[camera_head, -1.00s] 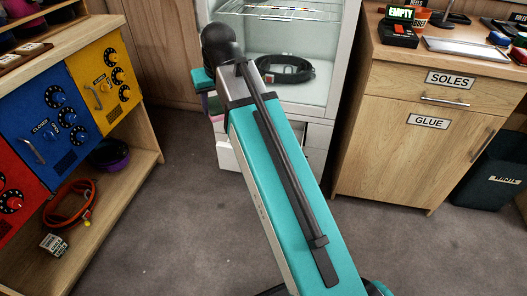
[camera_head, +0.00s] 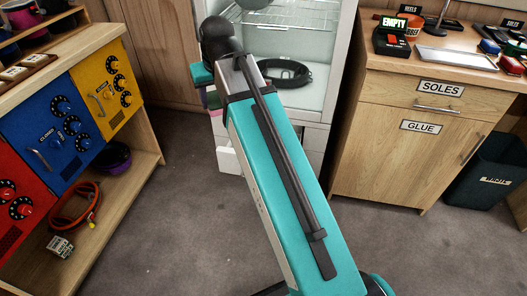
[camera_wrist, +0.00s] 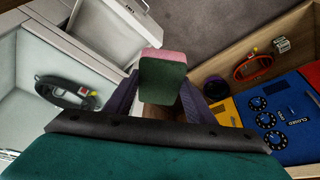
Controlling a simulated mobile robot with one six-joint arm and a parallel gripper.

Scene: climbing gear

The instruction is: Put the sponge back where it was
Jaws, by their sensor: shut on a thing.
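A sponge (camera_wrist: 163,82), dark green with a pink edge, shows in the wrist view between the two dark purple fingers of my gripper (camera_wrist: 162,98). My gripper is shut on it and holds it up, with the floor and the wooden shelf beyond. In the head view my own arm hides most of my gripper; a small pink bit, probably the sponge (camera_head: 214,101), shows left of the arm in front of the white cabinet.
The open-fronted white cabinet (camera_head: 328,70) holds a black coil (camera_head: 290,74). A white drawer (camera_wrist: 112,28) stands open below it. A wooden shelf unit with coloured panels (camera_head: 105,92) is left, a wooden counter (camera_head: 400,165) and dark bin (camera_head: 495,178) right. Grey floor between is clear.

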